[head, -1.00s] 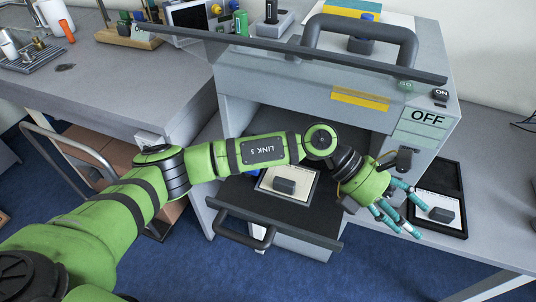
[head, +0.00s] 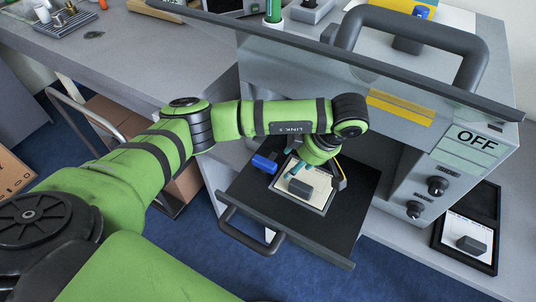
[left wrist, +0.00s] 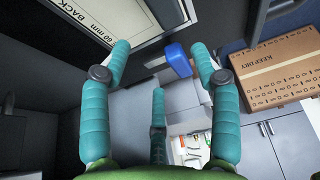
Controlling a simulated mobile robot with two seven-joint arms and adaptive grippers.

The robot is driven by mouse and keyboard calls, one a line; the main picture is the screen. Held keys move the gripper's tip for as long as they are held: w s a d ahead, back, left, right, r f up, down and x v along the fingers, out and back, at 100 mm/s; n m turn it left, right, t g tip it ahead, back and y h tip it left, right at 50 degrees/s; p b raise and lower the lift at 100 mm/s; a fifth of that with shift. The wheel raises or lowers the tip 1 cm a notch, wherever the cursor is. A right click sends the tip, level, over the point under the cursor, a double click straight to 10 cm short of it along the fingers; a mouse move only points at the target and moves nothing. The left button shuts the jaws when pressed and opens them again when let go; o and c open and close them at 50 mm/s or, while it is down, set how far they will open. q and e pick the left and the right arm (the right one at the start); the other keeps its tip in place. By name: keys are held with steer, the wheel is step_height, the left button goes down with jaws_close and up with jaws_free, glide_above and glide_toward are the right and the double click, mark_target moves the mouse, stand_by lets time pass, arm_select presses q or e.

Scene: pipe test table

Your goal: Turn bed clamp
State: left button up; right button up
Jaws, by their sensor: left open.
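The bed clamp's blue handle (head: 264,163) stands at the left side of the dark pull-out bed (head: 335,232). It also shows in the left wrist view (left wrist: 178,60), beyond and between my spread fingertips. My left gripper (head: 294,162) is over the bed, just right of the blue handle, with its fingers pointing down. In the left wrist view the teal fingers of my left gripper (left wrist: 160,60) are open, with nothing between them. A grey block (head: 312,183) sits on a white card (head: 322,205) on the bed. My right gripper is not in view.
A black case (head: 490,205) lies open at right. A bar handle (head: 245,232) juts from the bed's front.

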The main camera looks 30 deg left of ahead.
arm_select(q)
steer(key=p, duration=0.2)
glide_above(267, 159)
steer(key=d, duration=0.2)
steer(key=shift+s+d+r, duration=0.15)
steer(key=p+x, duration=0.1)
steer(key=x, duration=0.3)
steer(key=shift+r, duration=0.1)
steer(key=shift+x, duration=0.8)
steer(key=c, duration=1.2)
